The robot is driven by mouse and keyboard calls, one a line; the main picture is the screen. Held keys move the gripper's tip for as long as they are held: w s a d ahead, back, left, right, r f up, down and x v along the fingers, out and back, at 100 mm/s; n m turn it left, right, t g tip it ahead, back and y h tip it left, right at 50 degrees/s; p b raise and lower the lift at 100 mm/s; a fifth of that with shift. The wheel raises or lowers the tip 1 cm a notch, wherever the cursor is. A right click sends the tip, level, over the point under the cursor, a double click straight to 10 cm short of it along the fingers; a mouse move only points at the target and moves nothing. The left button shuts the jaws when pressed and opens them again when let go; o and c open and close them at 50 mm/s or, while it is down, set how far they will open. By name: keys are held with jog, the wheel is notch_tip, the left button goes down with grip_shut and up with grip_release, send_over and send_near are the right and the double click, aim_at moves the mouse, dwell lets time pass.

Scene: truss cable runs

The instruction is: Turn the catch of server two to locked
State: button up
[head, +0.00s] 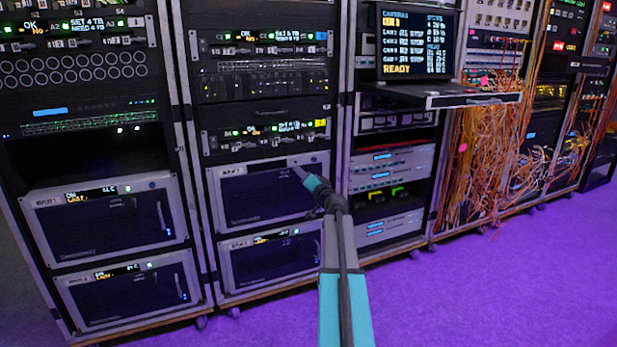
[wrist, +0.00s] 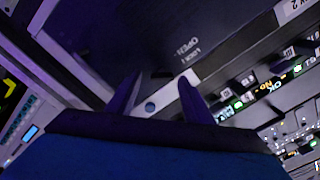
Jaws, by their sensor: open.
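My gripper (head: 301,173) reaches to the upper right corner of the upper server case (head: 262,198) in the middle rack. In the wrist view my gripper (wrist: 160,78) is open, its two fingers apart, with nothing held. A white label reading LOCK and OPEN (wrist: 188,48) shows just beyond the fingers on a dark front panel. A small dark mark (wrist: 161,73), possibly the catch, shows between the fingertips; its turn cannot be told. A second case (head: 272,262) sits below.
Two more cases, an upper (head: 105,225) and a lower (head: 130,296), are in the left rack. A pull-out shelf (head: 440,97) with a screen (head: 417,42) juts out at the right. Orange cables (head: 490,160) hang beyond it. The purple floor (head: 500,280) is clear.

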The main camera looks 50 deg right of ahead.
jog(key=shift+s+a, duration=0.1)
jog(key=shift+s, duration=0.05)
jog(key=p+v, duration=0.2)
jog(key=v, duration=1.1)
jog(key=shift+s, duration=0.3)
jog(key=shift+f, duration=0.1)
